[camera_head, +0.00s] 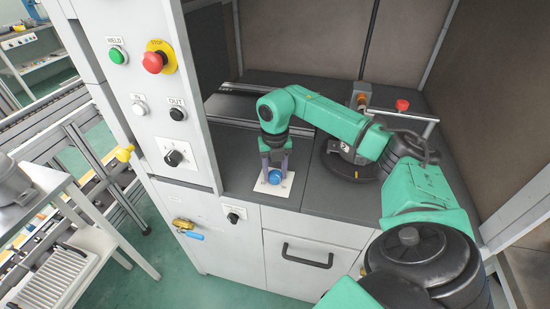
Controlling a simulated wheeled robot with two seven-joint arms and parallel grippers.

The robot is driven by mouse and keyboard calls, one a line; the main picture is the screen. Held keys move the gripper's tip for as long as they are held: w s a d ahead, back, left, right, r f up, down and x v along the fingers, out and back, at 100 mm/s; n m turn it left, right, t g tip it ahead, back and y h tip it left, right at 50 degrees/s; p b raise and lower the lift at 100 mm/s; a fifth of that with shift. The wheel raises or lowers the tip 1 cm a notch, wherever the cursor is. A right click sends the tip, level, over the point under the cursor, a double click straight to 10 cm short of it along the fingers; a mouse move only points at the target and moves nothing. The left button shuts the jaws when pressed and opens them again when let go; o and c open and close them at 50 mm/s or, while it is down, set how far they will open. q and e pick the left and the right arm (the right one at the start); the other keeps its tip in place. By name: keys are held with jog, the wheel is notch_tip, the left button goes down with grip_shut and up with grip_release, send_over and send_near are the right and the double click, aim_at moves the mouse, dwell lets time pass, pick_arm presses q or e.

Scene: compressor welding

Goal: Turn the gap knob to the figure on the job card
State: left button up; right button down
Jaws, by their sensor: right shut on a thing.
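A round blue knob (275,176) sits on a white plate (265,187) on the dark worktop; it looks like the gap knob. Any figures on the plate are too small to read. My right gripper (274,168) points down at it, with its purple-grey fingers on either side, shut on the knob. The fingers hide part of the knob and plate. My right arm reaches in from the lower right. My left gripper is not in view. I cannot make out a job card.
A white panel (130,105) at left carries a red stop button (155,62), a green button (117,54) and a black knob (173,157). Another black knob (233,217) is on the cabinet front. A dark round fixture (345,168) stands behind right. The worktop left of the gripper is clear.

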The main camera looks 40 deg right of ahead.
aim_at(275, 174)
jog(key=shift+w+d+r, duration=0.1)
jog(key=shift+w+r, duration=0.05)
jog(key=shift+r, duration=0.05)
jog(key=c, duration=0.6)
grip_release()
jog(key=shift+o, duration=1.3)
jog(key=shift+f, duration=0.15)
notch_tip(275, 174, up, 15)
jog(key=shift+f, duration=0.15)
